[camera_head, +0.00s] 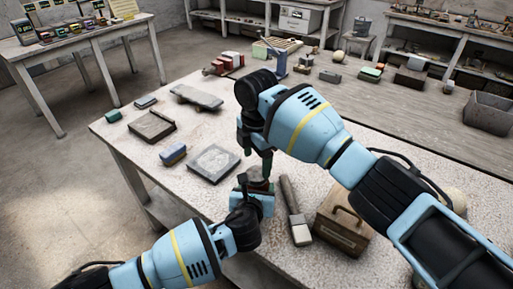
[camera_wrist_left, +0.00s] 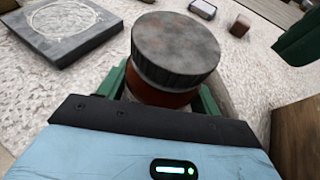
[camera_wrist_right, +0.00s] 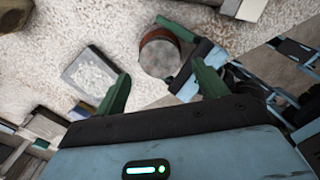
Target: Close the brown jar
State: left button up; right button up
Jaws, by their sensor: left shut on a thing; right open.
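The brown jar (camera_wrist_left: 160,95) stands upright between the green fingers of my left gripper (camera_head: 257,190), which is shut on its body. A round, mottled grey lid (camera_wrist_left: 178,45) with a ridged dark edge sits on top of the jar; whether it is tight I cannot tell. In the right wrist view the lid's grey top (camera_wrist_right: 158,57) shows beyond the fingertips. My right gripper (camera_wrist_right: 162,80) is open and empty, above the jar and apart from it. A green finger of it shows at the upper right of the left wrist view. In the head view the jar is mostly hidden.
A square grey slab (camera_head: 214,162) lies left of the jar. A brush (camera_head: 294,210) and a wooden box with a handle (camera_head: 343,228) lie to the right. A blue block (camera_head: 173,154) and a dark tray (camera_head: 152,125) are farther left on the pale table (camera_head: 120,142).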

aim_at(257, 173)
jog(key=shift+f, duration=2.15)
jog(key=c, duration=1)
jog(key=m, duration=0.5)
jog(key=shift+a+m, duration=0.1)
jog(key=shift+m, duration=0.3)
jog(key=m, duration=1.5)
jog(key=o, duration=1.1)
